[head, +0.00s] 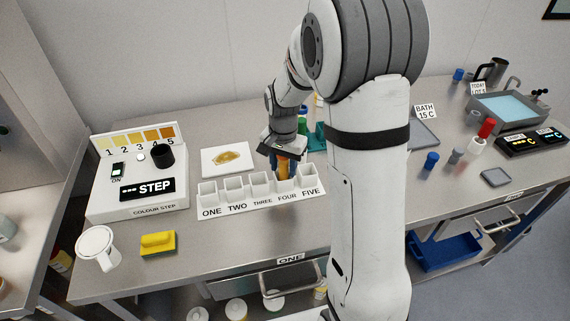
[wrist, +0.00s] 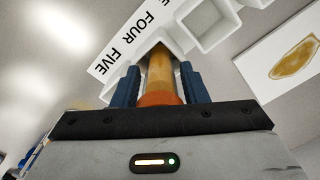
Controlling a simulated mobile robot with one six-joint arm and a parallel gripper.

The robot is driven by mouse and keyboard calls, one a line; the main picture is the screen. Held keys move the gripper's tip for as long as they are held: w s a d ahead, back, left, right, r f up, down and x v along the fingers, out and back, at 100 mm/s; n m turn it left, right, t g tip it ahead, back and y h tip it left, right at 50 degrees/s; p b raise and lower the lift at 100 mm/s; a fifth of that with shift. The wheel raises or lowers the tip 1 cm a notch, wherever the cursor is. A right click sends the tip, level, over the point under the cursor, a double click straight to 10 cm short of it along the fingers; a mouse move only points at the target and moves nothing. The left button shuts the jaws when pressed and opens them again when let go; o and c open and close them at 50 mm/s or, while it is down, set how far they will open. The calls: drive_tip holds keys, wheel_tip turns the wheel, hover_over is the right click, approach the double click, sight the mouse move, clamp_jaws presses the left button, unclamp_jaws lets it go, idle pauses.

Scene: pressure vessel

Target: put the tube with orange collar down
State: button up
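My gripper (head: 284,163) points down over the rack and is shut on the tube with orange collar. In the wrist view the amber tube (wrist: 160,74) lies between the two blue fingers, with its orange collar (wrist: 160,98) close to the gripper body. The white rack (head: 262,207) has square compartments labelled ONE to FIVE. The tube's lower end is at compartment FOUR; I cannot tell how deep it is inside. In the head view my gripper and fingers hide most of the tube (head: 283,172).
The colour step box (head: 110,200) stands left of the rack, with a yellow sponge (head: 158,243) and a white mug (head: 98,247) in front. A white card with an amber patch (head: 228,159) lies behind the rack. A green object (head: 302,127) stands behind my gripper.

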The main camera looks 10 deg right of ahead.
drive_tip(key=shift+o, duration=1.4)
drive_tip(key=shift+r, duration=0.1)
wheel_tip(320, 180, up, 11)
drive_tip(key=shift+r+b, duration=0.1)
drive_tip(key=shift+b, duration=0.25)
drive_tip(key=shift+r, duration=0.25)
drive_tip(key=shift+s+r, duration=0.2)
drive_tip(key=shift+r, duration=0.1)
drive_tip(key=s+n+t, duration=0.3)
drive_tip(key=s+n, duration=0.4)
drive_tip(key=s, duration=1.4)
drive_tip(key=shift+d+r+n, duration=0.2)
drive_tip(key=shift+r+n, duration=0.15)
drive_tip(key=shift+n, duration=0.05)
drive_tip(key=shift+c, duration=0.4)
